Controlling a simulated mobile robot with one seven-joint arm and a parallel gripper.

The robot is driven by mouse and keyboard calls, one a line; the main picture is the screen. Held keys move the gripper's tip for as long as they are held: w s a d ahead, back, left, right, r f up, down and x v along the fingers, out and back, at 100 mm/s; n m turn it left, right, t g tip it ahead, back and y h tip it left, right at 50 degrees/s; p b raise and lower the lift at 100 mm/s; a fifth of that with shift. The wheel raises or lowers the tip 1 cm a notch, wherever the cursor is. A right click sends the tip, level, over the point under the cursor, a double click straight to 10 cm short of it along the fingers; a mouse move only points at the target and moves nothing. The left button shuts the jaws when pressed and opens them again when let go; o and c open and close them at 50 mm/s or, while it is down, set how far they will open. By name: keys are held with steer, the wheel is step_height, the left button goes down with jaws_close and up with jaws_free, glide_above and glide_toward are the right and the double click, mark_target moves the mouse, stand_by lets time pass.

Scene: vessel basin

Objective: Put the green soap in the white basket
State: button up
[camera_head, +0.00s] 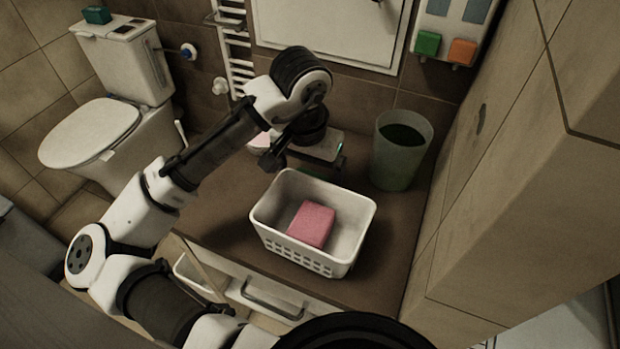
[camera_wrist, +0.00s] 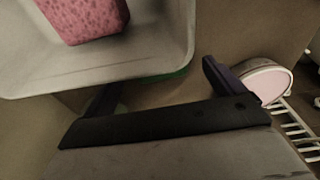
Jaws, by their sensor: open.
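The white basket (camera_head: 268,228) stands upright on the brown counter with a pink sponge (camera_head: 312,224) inside. In the wrist view the basket (camera_wrist: 150,62) and the sponge (camera_wrist: 85,15) fill the upper left. My gripper (camera_head: 325,170) is low behind the basket's far side, its fingers partly hidden by the rim. In the wrist view my gripper (camera_wrist: 160,80) is open, its fingers spread. A thin green edge (camera_wrist: 183,73), likely the green soap, shows under the basket rim between the fingers. A small green patch (camera_head: 340,161) also shows by the gripper in the head view. Most of it is hidden.
A tall translucent bin (camera_head: 402,160) stands right of the gripper. A round pink-topped container (camera_wrist: 268,83) lies to its left, partly hidden by my arm in the head view. A wall (camera_head: 500,170) closes the right side. Counter in front of the bin is clear.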

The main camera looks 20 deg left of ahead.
steer(key=shift+w+f, duration=0.1)
steer(key=shift+f, duration=1.05)
steer(key=c, duration=1.2)
steer(key=shift+r, duration=0.15)
